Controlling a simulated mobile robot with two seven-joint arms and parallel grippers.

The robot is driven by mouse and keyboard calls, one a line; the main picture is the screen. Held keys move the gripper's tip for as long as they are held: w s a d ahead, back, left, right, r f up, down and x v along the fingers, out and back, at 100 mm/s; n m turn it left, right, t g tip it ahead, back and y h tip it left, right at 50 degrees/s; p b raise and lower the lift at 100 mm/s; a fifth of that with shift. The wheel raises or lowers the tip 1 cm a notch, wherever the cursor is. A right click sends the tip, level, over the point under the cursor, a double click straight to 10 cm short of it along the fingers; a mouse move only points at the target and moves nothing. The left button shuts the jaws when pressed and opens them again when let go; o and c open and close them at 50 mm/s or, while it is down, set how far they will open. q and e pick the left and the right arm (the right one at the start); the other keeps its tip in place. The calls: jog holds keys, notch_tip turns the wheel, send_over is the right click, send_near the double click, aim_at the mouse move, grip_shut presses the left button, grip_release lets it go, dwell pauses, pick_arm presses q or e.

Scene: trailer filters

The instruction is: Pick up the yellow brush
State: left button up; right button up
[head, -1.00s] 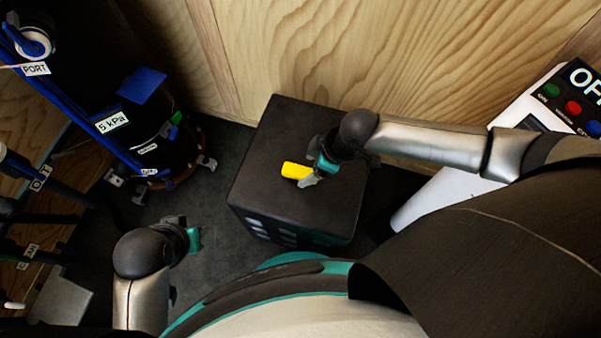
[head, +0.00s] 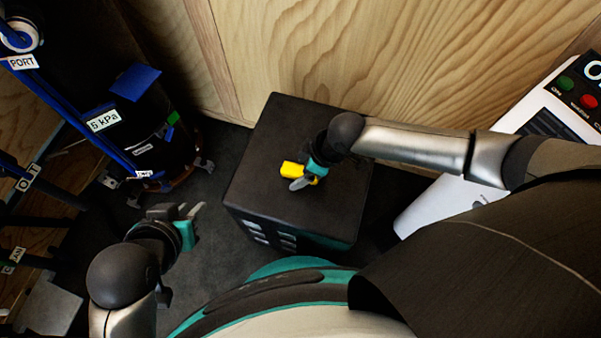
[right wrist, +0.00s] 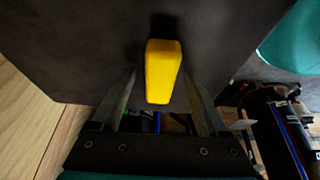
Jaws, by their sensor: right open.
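The yellow brush (head: 292,169) lies on top of the dark box (head: 262,185). In the head view my right gripper (head: 299,176) is at the brush and partly covers it. In the right wrist view the yellow brush (right wrist: 161,72) shows as a plain yellow block, just beyond and between the two spread fingers of my right gripper (right wrist: 162,85). The fingers are open, with a gap on both sides of the brush. My left gripper (head: 190,215) is at the lower left, away from the box, with its fingers apart and nothing between them.
A black cylinder (head: 150,135) with blue pipes and labels stands at the left. A white control panel (head: 440,205) with coloured buttons stands at the right. A wooden wall (head: 300,50) rises behind the box. Dark floor (head: 215,245) is free between box and cylinder.

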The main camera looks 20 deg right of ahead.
jog(key=shift+f, duration=0.2)
grip_shut()
dwell(0.7)
